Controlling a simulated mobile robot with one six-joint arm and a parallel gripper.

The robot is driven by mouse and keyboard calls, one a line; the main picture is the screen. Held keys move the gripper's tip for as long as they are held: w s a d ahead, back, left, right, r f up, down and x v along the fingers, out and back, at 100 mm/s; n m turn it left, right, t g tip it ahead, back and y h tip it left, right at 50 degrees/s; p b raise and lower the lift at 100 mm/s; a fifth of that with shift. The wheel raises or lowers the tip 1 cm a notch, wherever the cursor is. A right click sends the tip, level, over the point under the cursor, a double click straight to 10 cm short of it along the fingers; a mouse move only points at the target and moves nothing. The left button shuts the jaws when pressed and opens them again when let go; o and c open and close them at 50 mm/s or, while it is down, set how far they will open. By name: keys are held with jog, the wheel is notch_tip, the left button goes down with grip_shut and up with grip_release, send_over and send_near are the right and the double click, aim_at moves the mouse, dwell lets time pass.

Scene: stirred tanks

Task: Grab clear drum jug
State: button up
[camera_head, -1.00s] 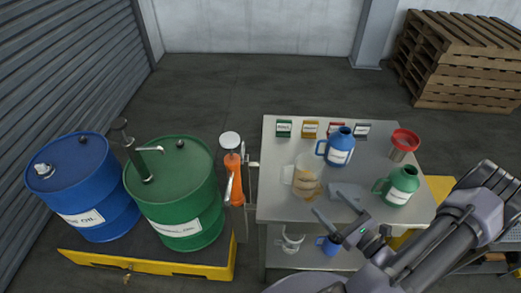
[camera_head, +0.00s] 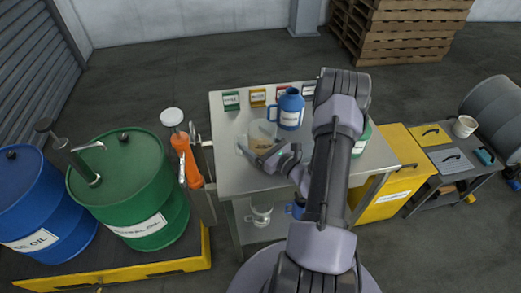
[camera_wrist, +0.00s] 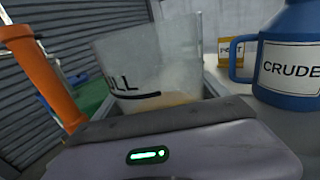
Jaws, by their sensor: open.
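The clear jug (camera_head: 262,133) stands upright on the metal table, left of the blue jug. It has a little amber content at the bottom. In the wrist view, the clear jug (camera_wrist: 150,65) is close up, with part of a dark "LL" marking; its base is hidden behind my gripper body. My gripper (camera_head: 262,157) is open at the near side of the clear jug, low over the tabletop. Whether the fingers lie around the jug or touch it cannot be told.
The blue jug (camera_head: 290,110) labelled CRUDE stands close to the right. A green jug (camera_head: 361,140) is partly behind my arm. An orange hand pump (camera_head: 184,155) and green drum (camera_head: 130,180) stand left.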

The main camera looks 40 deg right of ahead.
jog(key=c, duration=1.4)
jog(key=shift+r, duration=0.1)
